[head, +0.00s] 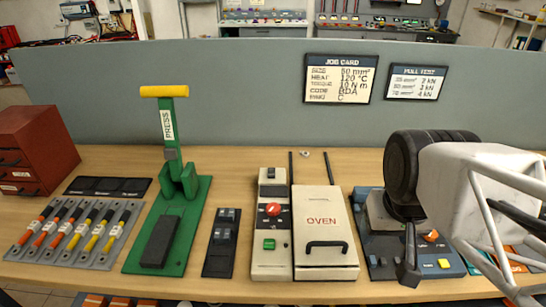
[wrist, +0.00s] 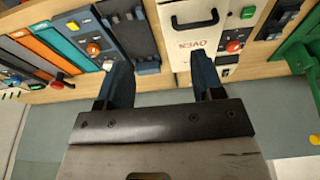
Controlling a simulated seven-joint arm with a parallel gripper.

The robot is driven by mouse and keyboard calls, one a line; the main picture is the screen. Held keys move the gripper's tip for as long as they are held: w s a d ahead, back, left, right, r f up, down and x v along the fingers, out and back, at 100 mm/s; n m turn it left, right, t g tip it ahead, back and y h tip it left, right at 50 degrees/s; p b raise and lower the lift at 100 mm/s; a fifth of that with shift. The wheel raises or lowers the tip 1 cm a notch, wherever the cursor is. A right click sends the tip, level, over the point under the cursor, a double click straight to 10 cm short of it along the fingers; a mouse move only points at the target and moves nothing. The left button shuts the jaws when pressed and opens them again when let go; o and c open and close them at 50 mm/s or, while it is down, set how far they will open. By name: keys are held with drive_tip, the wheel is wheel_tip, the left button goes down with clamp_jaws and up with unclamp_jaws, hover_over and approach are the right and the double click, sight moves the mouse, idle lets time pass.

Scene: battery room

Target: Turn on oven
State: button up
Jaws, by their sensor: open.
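The oven (head: 318,242) is a cream box with red OVEN lettering and a black handle (head: 326,244). It stands on the bench right of the middle. Its control panel (head: 271,254) stands at its left, with a red knob (head: 273,209), a green button (head: 269,244) and a dark switch at the top. My gripper (head: 409,262) points down at the right of the oven, apart from it. In the wrist view my gripper (wrist: 162,80) is open with nothing between its two fingers. That view also shows the oven (wrist: 190,35), the red knob (wrist: 234,46) and the green button (wrist: 248,12).
A device with an orange knob and yellow button (head: 446,263) stands beneath my arm. A green press (head: 190,210), a dark switch plate (head: 222,242) and a rack of coloured tools (head: 75,235) are at the left. A grey partition (head: 230,95) backs the bench.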

drive_tip(key=shift+w+r, duration=0.1)
drive_tip(key=shift+w, duration=0.05)
drive_tip(key=c, duration=0.5)
drive_tip(key=shift+w+a+r, duration=0.2)
drive_tip(key=shift+w, duration=0.45)
drive_tip(key=c, duration=0.5)
drive_tip(key=w+a, duration=0.1)
drive_tip(key=w, duration=0.2)
drive_tip(key=w+a+r, duration=0.1)
drive_tip(key=w, duration=0.3)
drive_tip(key=w+a+r, duration=0.1)
drive_tip(key=w, duration=0.2)
drive_tip(key=shift+w, duration=0.4)
clamp_jaws()
drive_tip(key=w+a+f, duration=0.2)
drive_tip(key=w+a, duration=0.3)
drive_tip(key=w, duration=0.4)
drive_tip(key=w+a+f, duration=0.2)
drive_tip(key=w+a, duration=0.3)
drive_tip(key=w, duration=0.4)
drive_tip(key=w+a+f, duration=0.2)
drive_tip(key=w+a, duration=0.4)
drive_tip(key=w, duration=0.4)
drive_tip(key=shift+f+g, duration=0.35)
drive_tip(key=shift+g, duration=0.05)
drive_tip(key=shift+w+a, duration=0.1)
